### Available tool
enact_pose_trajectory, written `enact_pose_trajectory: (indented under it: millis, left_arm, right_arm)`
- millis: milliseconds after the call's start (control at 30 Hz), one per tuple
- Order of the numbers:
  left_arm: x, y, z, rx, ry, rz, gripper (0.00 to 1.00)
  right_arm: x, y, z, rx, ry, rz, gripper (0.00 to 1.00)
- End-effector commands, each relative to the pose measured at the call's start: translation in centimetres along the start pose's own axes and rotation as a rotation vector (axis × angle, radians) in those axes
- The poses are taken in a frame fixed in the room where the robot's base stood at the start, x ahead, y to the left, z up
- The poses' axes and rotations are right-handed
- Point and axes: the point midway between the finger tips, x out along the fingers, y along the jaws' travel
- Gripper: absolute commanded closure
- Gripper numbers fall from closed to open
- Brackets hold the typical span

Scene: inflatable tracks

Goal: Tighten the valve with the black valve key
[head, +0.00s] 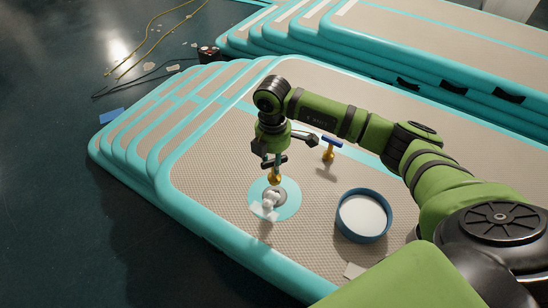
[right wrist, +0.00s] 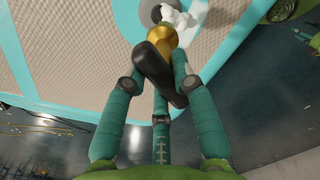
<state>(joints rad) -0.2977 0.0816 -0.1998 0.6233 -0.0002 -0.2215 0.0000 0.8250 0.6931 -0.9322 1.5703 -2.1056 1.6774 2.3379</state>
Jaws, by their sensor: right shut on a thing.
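My right gripper (head: 275,158) points down over the track and is shut on the black valve key. The key's black handle (right wrist: 158,72) lies between the fingers of the right gripper (right wrist: 155,78) in the right wrist view. Its gold shaft (head: 274,178) points down toward the valve. The grey round valve (head: 280,194) sits in a teal disc on the beige track. It shows partly in the wrist view (right wrist: 149,12). White crumpled material (head: 268,203) lies over part of the valve. I cannot tell whether the key touches the valve. My left gripper is not in view.
A blue-handled key (head: 331,142) with a gold shaft stands to the right. A blue round tub (head: 346,233) with white contents is at the lower right. Stacked tracks (head: 420,60) rise behind. Cords and scraps lie on the dark floor (head: 60,130) at left.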

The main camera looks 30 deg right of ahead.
Motion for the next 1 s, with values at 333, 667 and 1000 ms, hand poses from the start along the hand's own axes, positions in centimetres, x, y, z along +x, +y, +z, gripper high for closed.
enact_pose_trajectory:
  millis: [333, 667, 1000]
  left_arm:
    - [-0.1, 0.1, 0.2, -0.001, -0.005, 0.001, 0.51]
    - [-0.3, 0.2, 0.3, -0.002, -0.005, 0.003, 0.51]
    - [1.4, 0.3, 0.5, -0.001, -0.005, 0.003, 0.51]
  right_arm:
    - [0.2, 0.1, 0.1, 0.088, 0.004, 0.001, 1.0]
    - [0.4, 0.0, 0.2, 0.087, 0.006, 0.001, 1.0]
    - [2.8, 0.1, 0.2, 0.087, 0.005, 0.0, 1.0]
